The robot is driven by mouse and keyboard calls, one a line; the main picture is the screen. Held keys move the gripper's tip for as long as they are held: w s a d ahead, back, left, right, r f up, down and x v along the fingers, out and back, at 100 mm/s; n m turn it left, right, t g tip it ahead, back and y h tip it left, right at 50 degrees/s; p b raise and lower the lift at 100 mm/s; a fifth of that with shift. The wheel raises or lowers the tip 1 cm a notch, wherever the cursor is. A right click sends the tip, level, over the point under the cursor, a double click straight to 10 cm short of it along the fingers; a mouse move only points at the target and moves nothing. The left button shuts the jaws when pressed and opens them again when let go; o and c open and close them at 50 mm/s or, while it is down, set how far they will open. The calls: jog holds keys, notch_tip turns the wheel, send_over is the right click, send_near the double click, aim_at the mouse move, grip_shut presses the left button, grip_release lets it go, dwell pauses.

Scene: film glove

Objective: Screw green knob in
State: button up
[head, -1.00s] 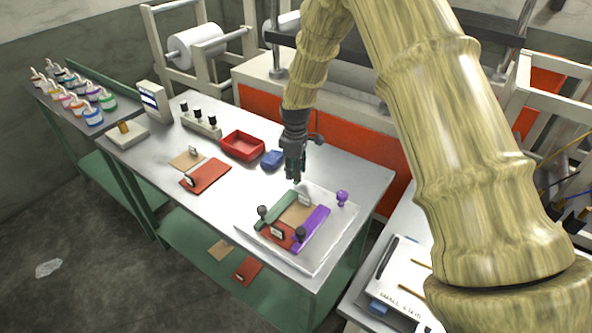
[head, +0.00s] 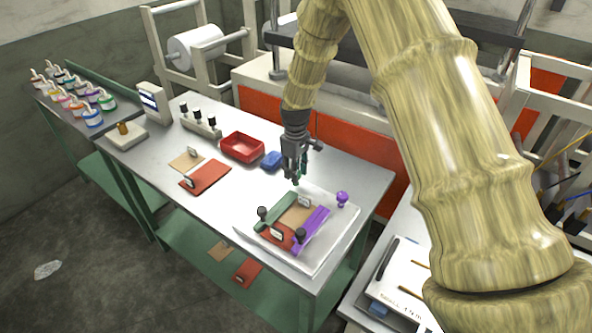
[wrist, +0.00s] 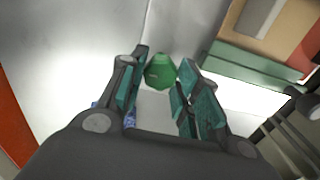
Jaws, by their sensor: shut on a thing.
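My gripper (head: 296,180) points down above the far left corner of a white plate (head: 325,253) on the metal table. In the wrist view, my gripper (wrist: 160,85) is shut on the green knob (wrist: 160,72), which sits between the fingertips. In the head view the fingers mostly hide the knob. The plate bears a green bar (head: 276,211), a purple bar (head: 312,228), a red piece (head: 270,236) and a tan piece (head: 294,214). The green bar also shows at the upper right of the wrist view (wrist: 250,68). Whether the knob touches anything is unclear.
A purple knob (head: 342,198) stands on the plate's right side. Two dark knobs (head: 262,212) (head: 300,233) stand at the near bar ends. The table's left front is partly clear.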

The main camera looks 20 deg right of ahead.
jog(key=shift+w, duration=0.1)
jog(key=o, duration=1)
notch_tip(320, 180, up, 12)
